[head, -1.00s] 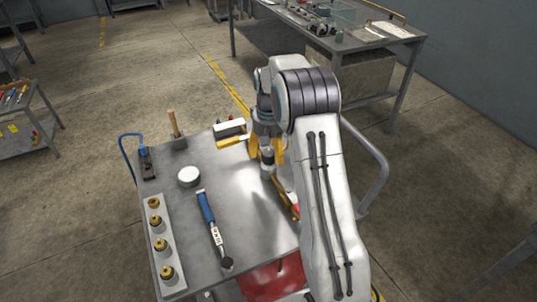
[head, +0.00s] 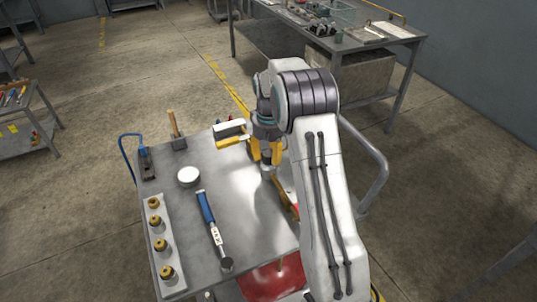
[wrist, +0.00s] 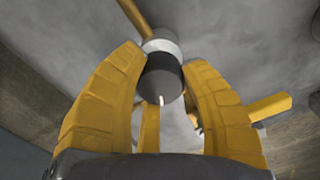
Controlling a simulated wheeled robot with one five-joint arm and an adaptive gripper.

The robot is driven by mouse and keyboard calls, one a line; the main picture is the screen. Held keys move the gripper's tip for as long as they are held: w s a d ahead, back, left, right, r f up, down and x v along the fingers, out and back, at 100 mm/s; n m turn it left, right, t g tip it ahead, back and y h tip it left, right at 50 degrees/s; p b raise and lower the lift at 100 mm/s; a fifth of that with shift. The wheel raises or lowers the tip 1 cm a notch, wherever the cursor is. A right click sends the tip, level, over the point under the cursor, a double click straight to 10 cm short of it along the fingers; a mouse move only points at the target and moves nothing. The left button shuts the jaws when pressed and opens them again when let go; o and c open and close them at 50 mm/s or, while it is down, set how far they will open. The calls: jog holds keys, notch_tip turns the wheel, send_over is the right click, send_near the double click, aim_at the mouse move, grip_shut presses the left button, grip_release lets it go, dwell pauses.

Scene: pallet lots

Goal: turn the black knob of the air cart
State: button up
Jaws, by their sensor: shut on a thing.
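The air cart (head: 245,215) has a grey metal top in the head view. Its black knob (wrist: 160,82) shows in the wrist view as a dark round cap with a white mark, on a pale collar. My gripper (head: 266,160) reaches down from above at the cart's right side. In the wrist view its yellow fingers (wrist: 162,68) stand on both sides of the knob, and it is shut on the knob. In the head view the fingers mostly hide the knob; only the pale base under them shows.
A blue-handled wrench (head: 207,207), a white round can (head: 189,177), a strip with several brass fittings (head: 153,228) and a hammer (head: 175,128) are on the cart top. A tubular handle (head: 377,180) is at right. A workbench (head: 345,40) stands behind.

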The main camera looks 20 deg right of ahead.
aim_at(268, 152)
jog(key=c, duration=0.4)
jog(key=shift+o, duration=0.2)
jog(key=shift+m, duration=0.6)
jog(key=o, duration=1.2)
notch_tip(268, 152, up, 12)
jog(key=shift+w, duration=0.1)
